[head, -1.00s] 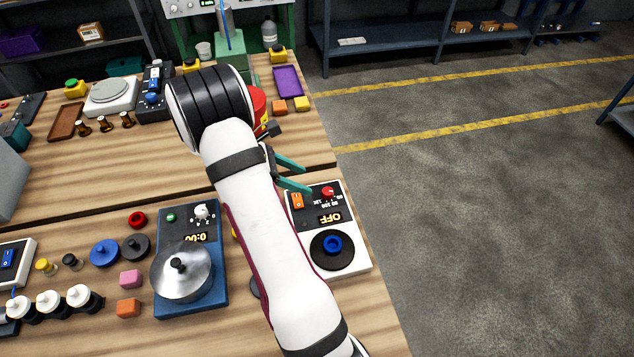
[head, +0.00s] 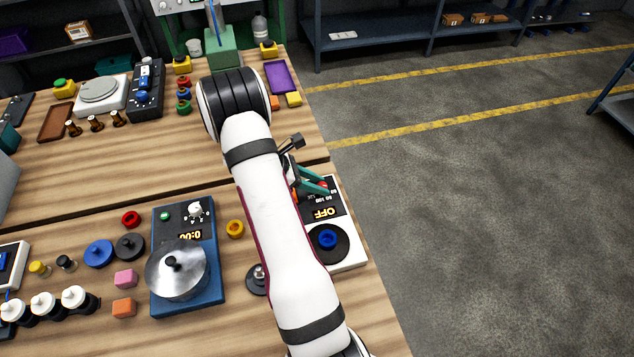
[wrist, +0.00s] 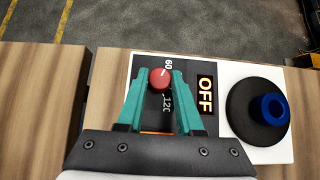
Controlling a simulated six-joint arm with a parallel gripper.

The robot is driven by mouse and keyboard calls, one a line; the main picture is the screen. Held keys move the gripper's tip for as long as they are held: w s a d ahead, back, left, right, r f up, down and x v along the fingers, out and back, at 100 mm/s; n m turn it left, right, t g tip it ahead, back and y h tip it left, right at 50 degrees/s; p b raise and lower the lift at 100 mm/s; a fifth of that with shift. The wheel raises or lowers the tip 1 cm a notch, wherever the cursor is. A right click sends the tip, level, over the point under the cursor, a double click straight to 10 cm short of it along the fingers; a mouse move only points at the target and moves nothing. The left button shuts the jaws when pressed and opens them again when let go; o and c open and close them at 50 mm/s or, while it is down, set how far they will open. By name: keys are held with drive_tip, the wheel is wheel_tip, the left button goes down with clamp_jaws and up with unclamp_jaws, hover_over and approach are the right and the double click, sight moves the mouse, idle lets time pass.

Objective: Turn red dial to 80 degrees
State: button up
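The red dial (wrist: 160,78) is on the dark panel of a white hot-plate unit (wrist: 275,155). Its white mark points towards the printed 60 in the wrist view, and the display (wrist: 206,95) reads OFF. My gripper (wrist: 161,77) has its two teal fingers parted, one on each side of the dial. A narrow gap seems to show at the left finger; I cannot tell whether the right one touches. In the head view my gripper (head: 326,184) is over the panel and mostly hides the dial.
A black round plate with a blue ring (head: 327,239) sits on the same unit. An orange switch (wrist: 158,132) is mostly hidden under my gripper. The table ends just right of the unit.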

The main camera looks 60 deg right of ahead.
clamp_jaws()
drive_tip(key=shift+m, duration=0.3)
drive_tip(key=m+g+y, duration=0.1)
drive_tip(key=m+y, duration=0.1)
drive_tip(key=m, duration=0.1)
drive_tip(key=shift+w+d+g+y, duration=0.15)
drive_tip(key=shift+g+y, duration=0.15)
drive_tip(key=shift+g, duration=0.1)
drive_tip(key=shift+d+m+g+y, duration=0.2)
drive_tip(key=shift+m+g+y, duration=0.2)
drive_tip(key=shift+m+y, duration=1.8)
drive_tip(key=shift+m+h, duration=0.3)
drive_tip(key=shift+m, duration=0.2)
drive_tip(key=o, duration=0.8)
unclamp_jaws()
drive_tip(key=v, duration=0.7)
drive_tip(key=shift+w+r, duration=0.2)
drive_tip(key=shift+w, duration=0.05)
